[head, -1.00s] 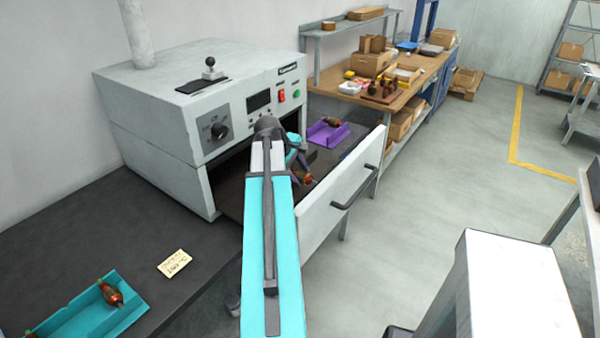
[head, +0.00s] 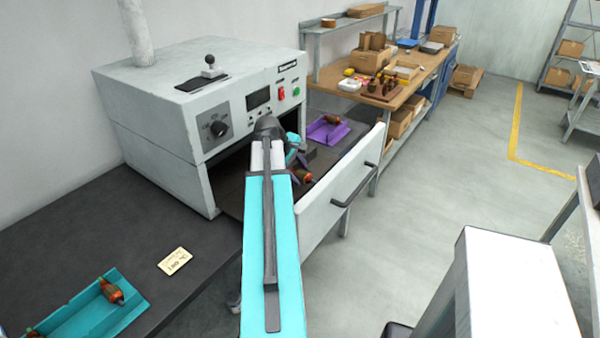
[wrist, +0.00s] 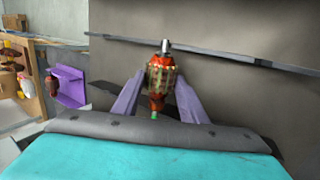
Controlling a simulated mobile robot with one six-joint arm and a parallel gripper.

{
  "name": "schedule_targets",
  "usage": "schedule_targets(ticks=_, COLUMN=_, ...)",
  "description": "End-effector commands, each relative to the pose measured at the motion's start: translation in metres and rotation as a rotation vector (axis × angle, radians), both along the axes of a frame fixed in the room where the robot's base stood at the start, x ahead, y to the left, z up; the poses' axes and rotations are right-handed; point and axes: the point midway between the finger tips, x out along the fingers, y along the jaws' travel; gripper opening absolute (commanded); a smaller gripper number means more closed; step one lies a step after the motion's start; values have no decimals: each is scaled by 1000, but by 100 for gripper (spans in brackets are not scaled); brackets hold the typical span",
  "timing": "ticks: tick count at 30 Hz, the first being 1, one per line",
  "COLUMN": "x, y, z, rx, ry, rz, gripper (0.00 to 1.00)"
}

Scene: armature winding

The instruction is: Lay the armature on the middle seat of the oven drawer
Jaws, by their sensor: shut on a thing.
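My gripper (wrist: 160,92) is shut on an armature (wrist: 161,72), a copper-red wound body with a bright shaft end, held between two purple fingers in the wrist view. In the head view the armature (head: 303,177) shows just right of my arm, over the pulled-out oven drawer (head: 347,198). My arm covers much of the drawer's inside, so I cannot make out the middle seat in the head view. A grey bar (wrist: 225,54) crosses behind the armature in the wrist view. I cannot tell whether the armature touches anything below it.
The oven (head: 205,100) stands behind the drawer. A purple tray (head: 318,136) with another armature lies beyond the drawer. A teal tray (head: 75,322) with an armature and a paper note (head: 174,261) lie on the dark bench at left. A wooden bench (head: 425,62) holds boxes.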

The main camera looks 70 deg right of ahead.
Motion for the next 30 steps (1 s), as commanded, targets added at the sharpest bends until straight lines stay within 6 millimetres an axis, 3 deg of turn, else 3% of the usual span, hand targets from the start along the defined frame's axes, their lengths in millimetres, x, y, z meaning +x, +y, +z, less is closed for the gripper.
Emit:
schedule_targets(ticks=11, x=0, y=0, z=0, rx=-1, ry=0, rz=0, gripper=0)
schedule_targets(ticks=12, x=0, y=0, z=0, rx=-1, ry=0, rz=0, gripper=45)
schedule_targets(ticks=15, x=0, y=0, z=0, rx=-1, ry=0, rz=0, gripper=60)
schedule_targets(ticks=30, x=2, y=3, z=4, rx=0, ry=0, rz=0, gripper=60)
